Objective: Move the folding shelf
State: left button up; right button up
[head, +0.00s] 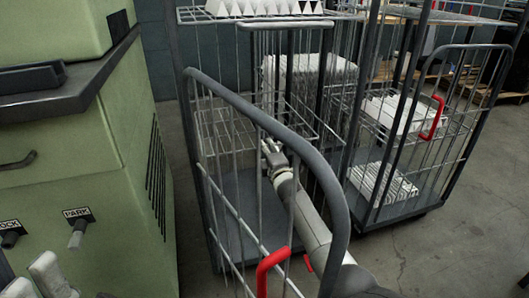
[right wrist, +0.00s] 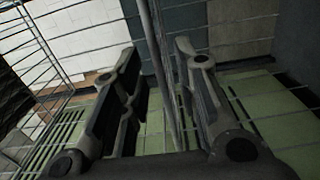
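The wire folding shelf (head: 222,130) appears to be the grid inside the near roll cage, about halfway up. Its exact edges are hard to separate from the cage wires. My right arm reaches into this cage past the curved grey gate rail, and my right gripper (head: 268,147) is close to the shelf's front edge. In the right wrist view the fingers (right wrist: 157,85) are spread wide. A thin grey rod (right wrist: 158,62) runs between them, with gaps on both sides. My left gripper (head: 36,280) shows only partly at the bottom left, its two pale fingers apart.
The near cage's curved gate rail (head: 262,118) with a red handle (head: 270,268) stands close around my right arm. A second cage (head: 425,205) holding white filters stands at the right. A green machine (head: 70,155) fills the left. Floor is clear at the lower right.

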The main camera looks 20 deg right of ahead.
jog(key=shift+w+b, duration=0.5)
jog(key=shift+w, duration=0.4)
grip_shut()
